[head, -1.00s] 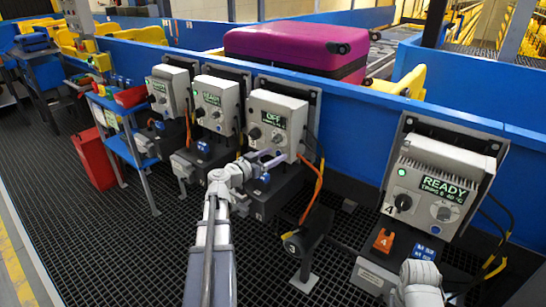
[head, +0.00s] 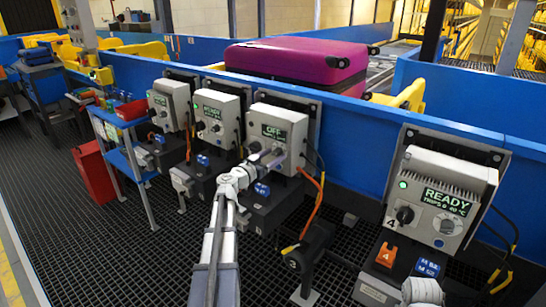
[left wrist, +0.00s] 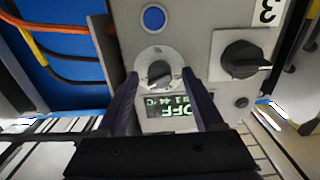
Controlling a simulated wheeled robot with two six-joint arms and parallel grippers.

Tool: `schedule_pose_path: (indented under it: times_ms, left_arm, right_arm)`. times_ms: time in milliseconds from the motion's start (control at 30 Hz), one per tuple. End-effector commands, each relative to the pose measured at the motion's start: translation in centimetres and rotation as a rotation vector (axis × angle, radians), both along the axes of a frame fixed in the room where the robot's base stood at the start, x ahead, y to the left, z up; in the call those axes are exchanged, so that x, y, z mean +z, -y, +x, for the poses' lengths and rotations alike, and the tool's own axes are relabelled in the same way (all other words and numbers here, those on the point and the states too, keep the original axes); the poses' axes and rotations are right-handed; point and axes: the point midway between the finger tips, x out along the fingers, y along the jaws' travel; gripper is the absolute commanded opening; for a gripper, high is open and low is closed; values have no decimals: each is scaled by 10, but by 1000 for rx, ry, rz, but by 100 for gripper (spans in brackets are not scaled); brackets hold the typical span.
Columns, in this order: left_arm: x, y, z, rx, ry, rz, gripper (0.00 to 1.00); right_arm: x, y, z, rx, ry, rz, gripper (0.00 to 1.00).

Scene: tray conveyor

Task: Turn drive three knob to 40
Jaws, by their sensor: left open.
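Drive three (head: 292,123) is a grey box on the blue wall. Its green display (head: 274,132) reads OFF and shows upside down in the left wrist view (left wrist: 168,112), with a small line that looks like 44 °C. My left gripper (left wrist: 160,85) is open, its two dark fingers on either side of the small round grey knob (left wrist: 158,72); I cannot tell whether they touch it. In the head view the gripper (head: 268,160) is at the box's lower front and partly hides it. A larger black knob (left wrist: 240,60) sits beside the grey one, outside the fingers. My right gripper is not in view.
A blue button (left wrist: 153,18) and a label 3 (left wrist: 267,12) are on the same panel. Drive four (head: 440,195), reading READY, stands at the right. Two similar boxes (head: 215,115) stand left of drive three. Orange cables (head: 312,190) hang at its right.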

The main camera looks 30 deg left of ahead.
Motion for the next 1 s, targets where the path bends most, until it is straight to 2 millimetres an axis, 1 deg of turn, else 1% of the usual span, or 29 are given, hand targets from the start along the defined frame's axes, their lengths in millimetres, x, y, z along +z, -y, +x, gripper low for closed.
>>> schedule_pose_path:
  times_ms: [67, 300, 333, 900, 933, 1000]
  left_arm:
    - [0, 0, 3, -1, 0, 0, 69]
    - [0, 1, 3, 0, 0, 0, 69]
    - [0, 1, 3, 0, 0, 0, 67]
    - [0, 0, 2, 0, 0, 0, 3]
    - [0, 0, 2, 0, 0, 0, 0]
    - [0, 0, 2, 0, 0, 0, 0]
  right_arm:
    - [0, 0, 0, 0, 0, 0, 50]
    - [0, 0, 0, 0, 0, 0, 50]
    - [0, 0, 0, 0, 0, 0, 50]
    - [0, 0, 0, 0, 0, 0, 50]
    - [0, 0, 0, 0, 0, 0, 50]
    - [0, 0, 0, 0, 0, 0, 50]
